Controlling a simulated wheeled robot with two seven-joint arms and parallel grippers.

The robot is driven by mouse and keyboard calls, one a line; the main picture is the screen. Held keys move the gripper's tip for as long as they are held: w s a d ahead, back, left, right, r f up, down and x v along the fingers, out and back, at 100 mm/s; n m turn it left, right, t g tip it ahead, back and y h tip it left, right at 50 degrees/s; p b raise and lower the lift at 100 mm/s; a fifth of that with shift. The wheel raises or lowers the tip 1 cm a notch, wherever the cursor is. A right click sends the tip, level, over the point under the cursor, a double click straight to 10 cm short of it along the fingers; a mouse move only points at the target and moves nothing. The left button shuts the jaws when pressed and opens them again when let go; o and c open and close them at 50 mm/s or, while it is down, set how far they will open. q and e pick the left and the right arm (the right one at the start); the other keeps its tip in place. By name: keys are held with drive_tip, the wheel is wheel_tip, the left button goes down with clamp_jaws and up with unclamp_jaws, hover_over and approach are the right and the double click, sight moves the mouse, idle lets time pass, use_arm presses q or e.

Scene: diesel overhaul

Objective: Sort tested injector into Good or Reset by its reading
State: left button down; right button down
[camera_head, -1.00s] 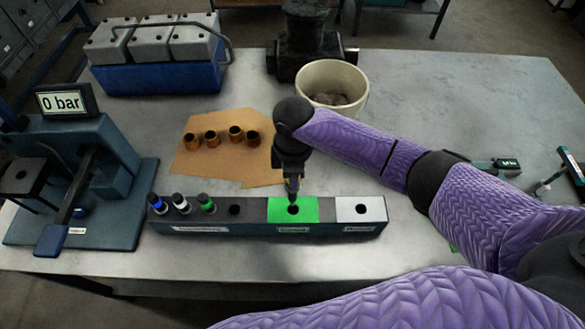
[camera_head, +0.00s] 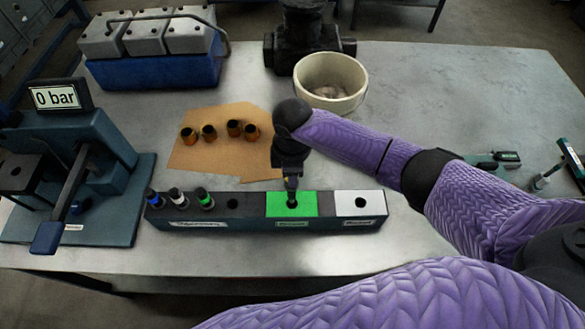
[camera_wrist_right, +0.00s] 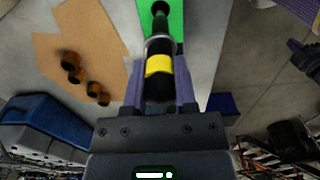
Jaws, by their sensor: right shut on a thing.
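My right gripper (camera_head: 291,182) is shut on a dark injector with a yellow band (camera_wrist_right: 158,66). It holds the injector upright over the green section (camera_head: 312,204) of the long rack (camera_head: 250,227). The injector's lower end is at the hole in the green section; I cannot tell how deep it sits. The white section (camera_head: 345,204) to the right has an empty hole. Injectors with blue (camera_head: 153,197), white (camera_head: 178,195) and green (camera_head: 204,197) bands stand in the rack's left part. The test stand's display (camera_head: 56,97) reads 0 bar. My left gripper is not in view.
Behind the rack, several copper-coloured sleeves (camera_head: 209,132) stand on a cardboard sheet (camera_head: 225,165). A cream bucket (camera_head: 330,80) stands behind my right wrist. The blue test stand (camera_head: 105,150) is at left. Tools (camera_head: 492,160) lie at right. The front table strip is clear.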

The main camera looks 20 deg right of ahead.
drive_tip(key=shift+r, duration=0.1)
drive_tip(key=shift+f, duration=0.25)
drive_tip(key=shift+f+b, duration=1)
drive_tip(key=shift+f, duration=0.6)
drive_tip(key=shift+p, duration=0.3)
drive_tip(key=shift+f, duration=0.15)
